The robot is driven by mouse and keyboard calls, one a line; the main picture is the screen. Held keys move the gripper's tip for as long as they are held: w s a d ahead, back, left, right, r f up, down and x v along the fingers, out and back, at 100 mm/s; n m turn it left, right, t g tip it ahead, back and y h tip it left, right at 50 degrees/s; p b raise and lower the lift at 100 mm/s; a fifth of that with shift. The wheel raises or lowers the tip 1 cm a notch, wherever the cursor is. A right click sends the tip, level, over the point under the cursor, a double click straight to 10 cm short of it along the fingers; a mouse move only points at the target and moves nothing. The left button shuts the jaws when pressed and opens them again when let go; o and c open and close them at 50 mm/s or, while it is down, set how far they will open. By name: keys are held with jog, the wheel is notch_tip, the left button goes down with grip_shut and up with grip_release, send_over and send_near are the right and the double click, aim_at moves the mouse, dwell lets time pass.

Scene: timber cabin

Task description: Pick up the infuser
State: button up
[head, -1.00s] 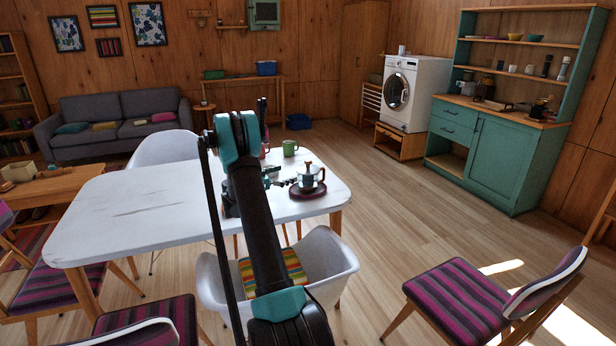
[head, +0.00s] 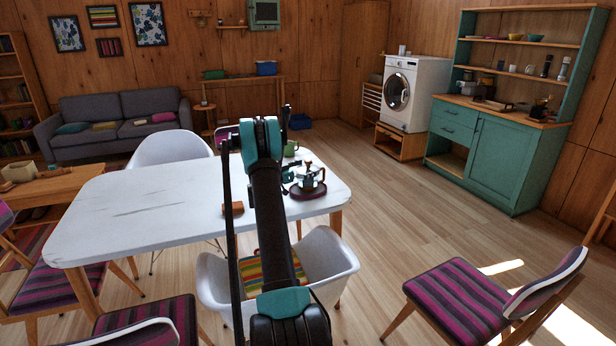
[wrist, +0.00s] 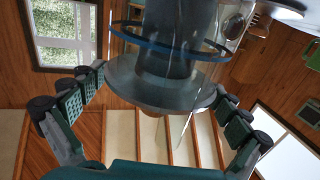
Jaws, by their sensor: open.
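In the wrist view, a grey and clear vessel with a dark blue ring (wrist: 165,85) hangs large in the upper middle. It looks like the infuser, but I cannot tell for certain. My gripper (wrist: 155,108) is open, with one padded finger on each side of it, and no contact is clear. In the head view my own arm reaches over the white table and hides most of the gripper. Dark finger parts show just left of a metal pot (head: 308,178) on a dark red tray (head: 308,194). The infuser cannot be picked out there.
The white table (head: 130,205) is mostly bare on its left. A green mug (head: 291,148) stands behind the pot, and a small brown block (head: 233,209) lies left of my arm. A white chair (head: 332,262) is tucked at the near side.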

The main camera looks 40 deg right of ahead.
jog(key=c, duration=1.2)
